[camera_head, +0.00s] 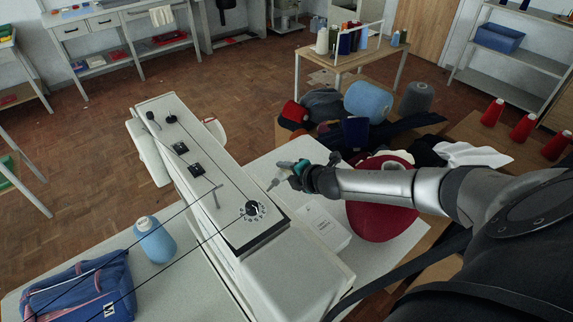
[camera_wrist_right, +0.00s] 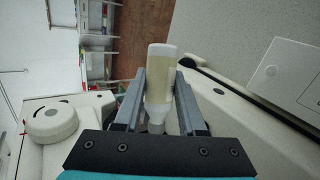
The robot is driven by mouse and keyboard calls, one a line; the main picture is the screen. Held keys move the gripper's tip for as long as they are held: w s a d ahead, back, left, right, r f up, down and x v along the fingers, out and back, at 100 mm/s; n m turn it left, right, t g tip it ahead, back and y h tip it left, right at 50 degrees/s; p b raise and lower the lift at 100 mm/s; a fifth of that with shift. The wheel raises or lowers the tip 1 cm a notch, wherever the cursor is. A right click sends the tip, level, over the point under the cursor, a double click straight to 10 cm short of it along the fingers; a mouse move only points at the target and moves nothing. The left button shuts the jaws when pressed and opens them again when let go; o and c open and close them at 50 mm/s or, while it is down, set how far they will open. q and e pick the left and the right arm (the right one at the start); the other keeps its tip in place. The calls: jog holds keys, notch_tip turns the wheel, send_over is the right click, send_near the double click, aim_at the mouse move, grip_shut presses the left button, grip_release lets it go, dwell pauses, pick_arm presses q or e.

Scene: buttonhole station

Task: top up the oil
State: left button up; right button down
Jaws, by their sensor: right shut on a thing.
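The oil bottle (camera_wrist_right: 159,78) is a small, pale, translucent bottle with yellowish contents and a white nozzle end. In the right wrist view it sits between the two grey fingers of my right gripper (camera_wrist_right: 160,88), which is shut on it. In the head view my right gripper (camera_head: 276,176) is just right of the white sewing machine (camera_head: 180,172), over the table's edge side; the bottle is hard to make out there. The machine has black knobs and a numbered dial (camera_head: 254,210) on top. An oil opening cannot be made out. My left gripper is not in view.
A blue thread cone (camera_head: 154,240) and blue bag (camera_head: 80,290) are at the left. Two dark threads cross above the bag to the machine.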

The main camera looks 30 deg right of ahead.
notch_tip(320, 180, up, 2)
jog(key=m+g+y+p, duration=0.1)
jog(key=y+p, duration=0.1)
jog(key=p, duration=0.2)
jog(key=shift+w+r+m, duration=0.1)
jog(key=shift+m, duration=0.2)
jog(key=shift+m+g+y+p, duration=0.3)
jog(key=shift+y+p, duration=0.1)
jog(key=shift+p, duration=0.1)
